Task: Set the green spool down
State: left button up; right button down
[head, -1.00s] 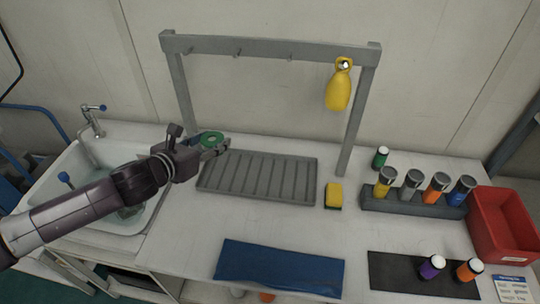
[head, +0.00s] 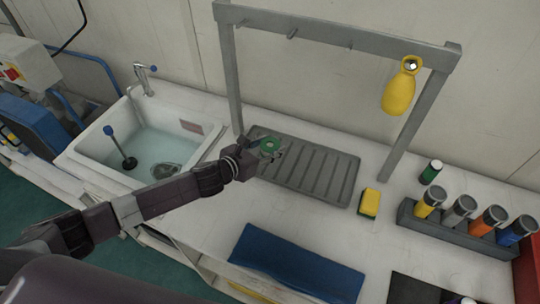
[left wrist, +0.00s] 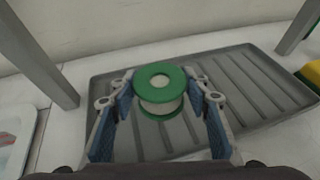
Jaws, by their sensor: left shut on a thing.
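The green spool (head: 268,145) has green flanges and a pale core. My left gripper (head: 271,151) is shut on it, over the left end of the grey ribbed tray (head: 347,186). In the left wrist view the spool (left wrist: 160,82) sits upright between the two blue-padded fingers of the left gripper (left wrist: 160,104), with the tray (left wrist: 262,62) behind and below. I cannot tell whether the spool's underside touches the tray. My right gripper is not in view.
A sink (head: 95,150) with water and a plunger lies left of the tray. A grey rack frame (head: 335,36) stands behind, with a yellow bottle (head: 399,92) hanging. A yellow sponge (head: 369,201), a bottle holder (head: 455,232) and a blue cloth (head: 298,262) lie around the tray.

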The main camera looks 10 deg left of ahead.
aim_at(270, 163)
pick_arm(q)
jog(key=shift+s+f, duration=0.15)
jog(key=shift+f, duration=0.5)
notch_tip(270, 163, down, 3)
jog(key=shift+f, duration=0.2)
jog(key=shift+f+b, duration=0.2)
jog(key=shift+b, duration=0.1)
jog(key=o, duration=1.2)
